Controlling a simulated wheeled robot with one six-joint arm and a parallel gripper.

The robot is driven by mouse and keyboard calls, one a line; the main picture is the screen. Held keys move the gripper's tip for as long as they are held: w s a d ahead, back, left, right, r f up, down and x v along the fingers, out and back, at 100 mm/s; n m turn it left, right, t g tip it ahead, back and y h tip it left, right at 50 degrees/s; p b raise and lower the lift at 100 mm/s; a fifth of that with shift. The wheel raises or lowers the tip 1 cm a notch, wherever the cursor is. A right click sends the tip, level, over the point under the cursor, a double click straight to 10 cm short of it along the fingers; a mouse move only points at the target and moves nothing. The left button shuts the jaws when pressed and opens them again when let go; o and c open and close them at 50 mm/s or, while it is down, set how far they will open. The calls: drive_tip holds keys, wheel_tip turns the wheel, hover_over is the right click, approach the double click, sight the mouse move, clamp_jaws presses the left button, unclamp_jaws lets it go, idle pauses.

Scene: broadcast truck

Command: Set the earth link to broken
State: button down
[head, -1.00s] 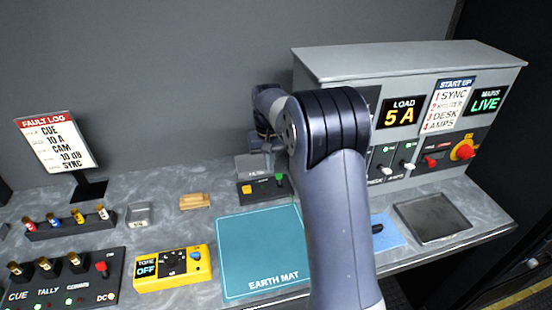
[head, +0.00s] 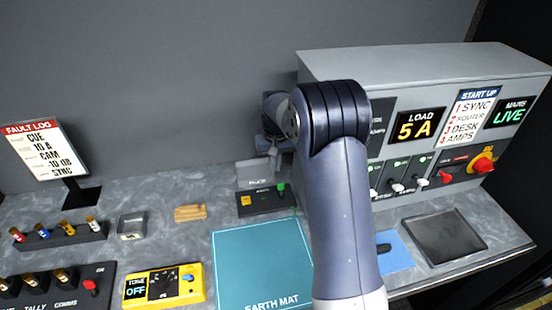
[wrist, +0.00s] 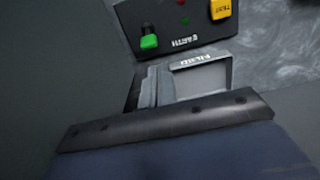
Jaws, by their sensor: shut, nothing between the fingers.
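The earth link is a small black box (head: 249,204) at the back of the bench, with a yellow button and a green lever (head: 281,188). In the wrist view the box (wrist: 185,38) is upside down at the top, lettered EARTH, with a yellow TEST button (wrist: 221,9), the green lever (wrist: 148,38) and a small red lamp. The lever's link contacts are not visible. My gripper (head: 275,155) is shut and empty, above and behind the box near the back wall, partly hidden by my arm. In the wrist view its grey fingers (wrist: 152,90) are apart from the lever.
The teal earth mat (head: 262,260) lies in front. A yellow tester (head: 163,287) reads OFF. At the right is the console (head: 430,85) with switches; a dark tray (head: 445,238) lies before it.

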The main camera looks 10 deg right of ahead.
sight(281, 189)
wheel_tip(281, 189, down, 6)
drive_tip(key=shift+p, duration=0.5)
drive_tip(key=shift+a, duration=0.1)
